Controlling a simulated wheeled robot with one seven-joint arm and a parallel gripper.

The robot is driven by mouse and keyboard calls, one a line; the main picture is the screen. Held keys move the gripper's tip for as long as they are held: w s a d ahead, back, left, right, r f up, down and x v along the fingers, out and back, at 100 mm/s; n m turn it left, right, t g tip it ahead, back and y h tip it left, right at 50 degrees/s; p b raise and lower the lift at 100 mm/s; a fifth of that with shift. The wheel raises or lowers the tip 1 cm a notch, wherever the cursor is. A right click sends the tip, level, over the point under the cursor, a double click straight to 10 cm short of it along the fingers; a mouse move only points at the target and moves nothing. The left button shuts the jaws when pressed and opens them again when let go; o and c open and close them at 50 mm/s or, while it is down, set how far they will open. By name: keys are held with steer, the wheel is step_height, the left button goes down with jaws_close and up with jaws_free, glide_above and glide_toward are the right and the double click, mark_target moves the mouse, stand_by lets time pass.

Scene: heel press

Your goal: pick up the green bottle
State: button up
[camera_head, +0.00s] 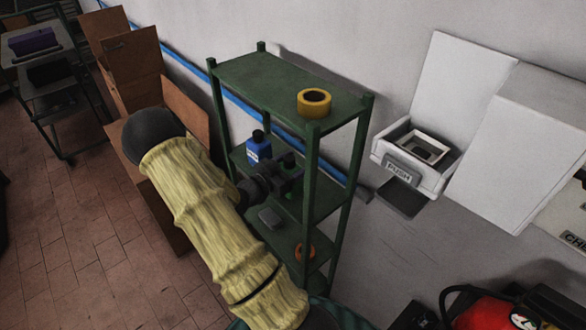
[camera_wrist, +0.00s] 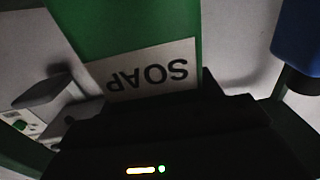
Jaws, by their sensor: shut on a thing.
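The green bottle (camera_wrist: 125,25) fills the top middle of the wrist view, with a white label reading SOAP (camera_wrist: 150,72) upside down. The dark jaws of my gripper (camera_wrist: 150,108) are shut on it, right against the label. In the head view my gripper (camera_head: 288,172) reaches into the green shelf rack at the middle shelf.
The green rack (camera_head: 262,72) has posts close to my gripper and a yellow tape roll (camera_head: 314,101) on top. A blue bottle (camera_head: 258,148) stands beside my gripper; it also shows in the wrist view (camera_wrist: 298,35). A white PUSH dispenser (camera_head: 412,160) hangs on the wall.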

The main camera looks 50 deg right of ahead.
step_height(320, 180, up, 10)
steer(key=shift+f+b, duration=0.15)
steer(key=shift+b, duration=0.95)
steer(key=w+a+f+n+t+y, duration=0.5)
steer(key=w+a+f+n+t, duration=0.6)
steer(key=w+a+t, duration=0.5)
steer(key=s+a+f+n+t+y, duration=0.2)
steer(key=a+f+n+y, duration=0.6)
steer(key=a+f+y, duration=0.5)
steer(key=a+f+t, duration=0.1)
steer(key=a+f, duration=0.3)
steer(key=a, duration=0.1)
steer(key=shift+a+t, duration=0.3)
steer(key=shift+a, duration=0.1)
steer(key=shift+d, duration=0.1)
